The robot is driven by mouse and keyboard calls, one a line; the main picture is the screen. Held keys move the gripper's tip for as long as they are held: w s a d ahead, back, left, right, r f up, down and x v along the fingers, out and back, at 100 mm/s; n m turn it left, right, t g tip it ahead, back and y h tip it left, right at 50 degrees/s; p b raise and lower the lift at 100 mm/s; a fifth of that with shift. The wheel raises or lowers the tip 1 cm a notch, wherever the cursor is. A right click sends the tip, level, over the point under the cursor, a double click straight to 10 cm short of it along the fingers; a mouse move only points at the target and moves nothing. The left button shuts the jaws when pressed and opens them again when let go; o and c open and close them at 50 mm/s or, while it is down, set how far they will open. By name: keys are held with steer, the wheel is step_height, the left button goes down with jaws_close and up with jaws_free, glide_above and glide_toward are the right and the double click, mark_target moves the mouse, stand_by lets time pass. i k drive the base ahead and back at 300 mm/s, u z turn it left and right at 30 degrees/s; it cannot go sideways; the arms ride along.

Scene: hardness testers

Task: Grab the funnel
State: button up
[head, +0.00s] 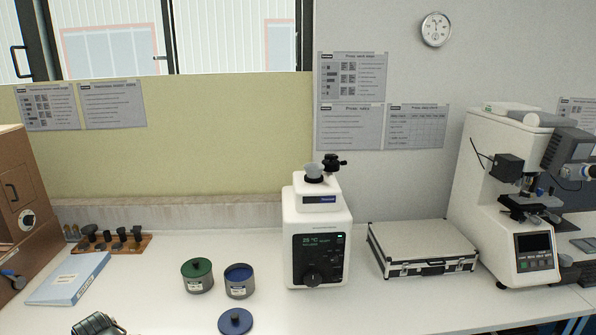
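A small grey funnel-like piece (314,171) with a dark opening sits on top of the white machine (319,240) in the middle of the bench. It is the only funnel-shaped thing that I can make out. A black knobbed part (333,162) stands right behind it to the right. My gripper cannot be made out in the head view, so nothing is seen touching the funnel.
A case (421,248) and a white tester (510,200) stand right. A mechanical object (97,324) is cut off below.

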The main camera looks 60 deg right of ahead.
mark_target(314, 173)
steer(key=i, duration=0.85)
steer(key=z, duration=0.05)
